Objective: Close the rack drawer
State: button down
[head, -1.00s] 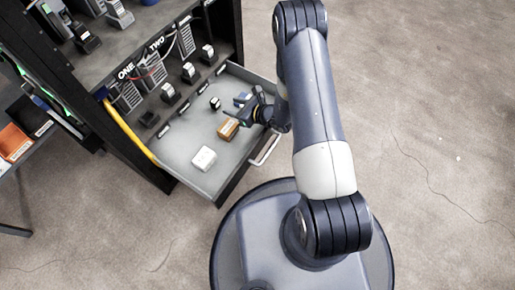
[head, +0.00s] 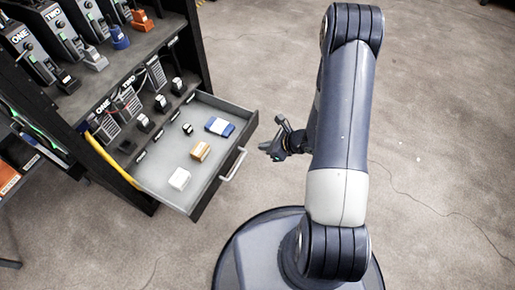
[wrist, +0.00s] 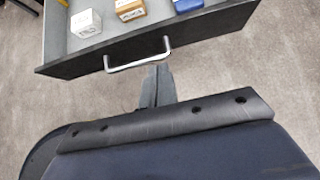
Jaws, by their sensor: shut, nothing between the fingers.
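The rack drawer (head: 170,160) is pulled out from the black rack in the head view. Its dark front carries a pale bar handle (head: 233,164). In the wrist view the drawer front (wrist: 200,33) and the handle (wrist: 138,56) show near the top. My gripper (head: 268,150) is shut and empty, to the right of the drawer front and apart from it in the head view. In the wrist view my gripper's fingers (wrist: 158,80) point toward the handle, their tips close below it; I cannot tell whether they touch it.
In the drawer lie a white box (head: 179,179), an orange-brown box (head: 201,151), a blue-and-white item (head: 220,127) and a small dark item (head: 187,129). The rack (head: 195,60) holds several devices. Open concrete floor (head: 440,130) lies to the right.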

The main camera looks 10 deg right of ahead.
jog(key=s+d, duration=0.1)
jog(key=b, duration=0.4)
send_near(236, 147)
jog(key=shift+x, duration=2.95)
jog(key=shift+w+a, duration=0.1)
